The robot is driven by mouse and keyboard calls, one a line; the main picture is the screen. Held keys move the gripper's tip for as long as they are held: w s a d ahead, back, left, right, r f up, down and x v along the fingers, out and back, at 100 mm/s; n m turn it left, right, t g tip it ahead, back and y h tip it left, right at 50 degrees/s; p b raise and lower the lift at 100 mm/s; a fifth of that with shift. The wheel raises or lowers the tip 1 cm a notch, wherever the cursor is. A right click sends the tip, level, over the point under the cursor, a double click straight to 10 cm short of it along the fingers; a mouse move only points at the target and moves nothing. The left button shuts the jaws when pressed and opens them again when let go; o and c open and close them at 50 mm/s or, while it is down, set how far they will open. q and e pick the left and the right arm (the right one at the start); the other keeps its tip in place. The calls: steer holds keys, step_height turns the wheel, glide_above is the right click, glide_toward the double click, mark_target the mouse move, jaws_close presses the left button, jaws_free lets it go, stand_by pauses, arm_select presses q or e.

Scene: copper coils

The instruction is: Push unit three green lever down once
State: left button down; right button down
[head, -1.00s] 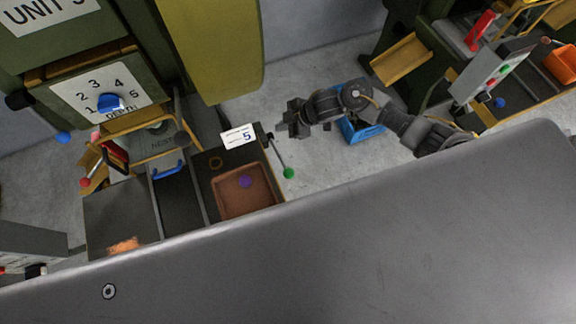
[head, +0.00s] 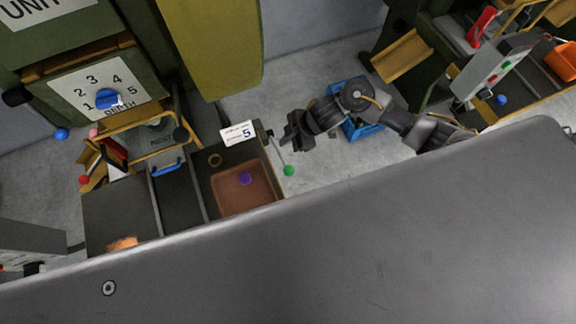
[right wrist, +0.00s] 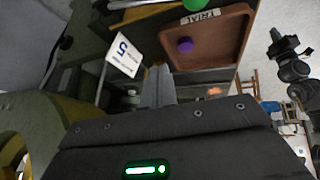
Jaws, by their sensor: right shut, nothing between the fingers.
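The green lever is a thin rod with a green ball (head: 289,170) at its end, on the right side of the machine's bench. The rod slants down and right from a pivot near the bench corner. The green ball also shows at the top edge of the right wrist view (right wrist: 194,4). My right gripper (head: 289,141) is shut and empty, close to the rod and above the ball in the head view. Whether it touches the rod I cannot tell. Its fingers (right wrist: 158,86) point toward the bench. A dark arm in the right wrist view seems to be my left one; its gripper (right wrist: 284,46) is too small to read.
A white card marked 5 (head: 238,133) stands at the bench corner beside the lever. A copper-coloured tray (head: 226,207) holds a purple ball (head: 245,179). A depth dial (head: 109,98) is at left. A blue crate (head: 365,133) sits on the floor behind my right arm.

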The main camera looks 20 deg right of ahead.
steer(key=b, duration=0.6)
glide_above(293, 170)
steer(key=w, duration=0.3)
step_height(293, 170, down, 6)
steer(key=shift+s+a+f+b, duration=0.1)
steer(key=shift+s+f+b, duration=0.05)
steer(key=shift+f, duration=0.25)
steer(key=shift+s+a+f+b, duration=0.1)
steer(key=shift+s+f+b, duration=0.05)
steer(key=shift+f, duration=0.25)
steer(key=shift+f, duration=0.15)
stand_by(0.4)
steer(key=shift+s+f, duration=0.15)
steer(key=shift+f, duration=0.1)
steer(key=shift+s+f+b, duration=0.3)
steer(key=shift+f+b, duration=0.25)
steer(key=shift+f, duration=0.25)
steer(key=shift+s+f+b, duration=0.35)
steer(key=shift+f+b, duration=0.2)
steer(key=shift+f, duration=0.2)
steer(key=shift+s+f+b, duration=0.3)
steer(key=shift+f+b, duration=0.25)
steer(key=shift+f, duration=0.25)
stand_by(2.6)
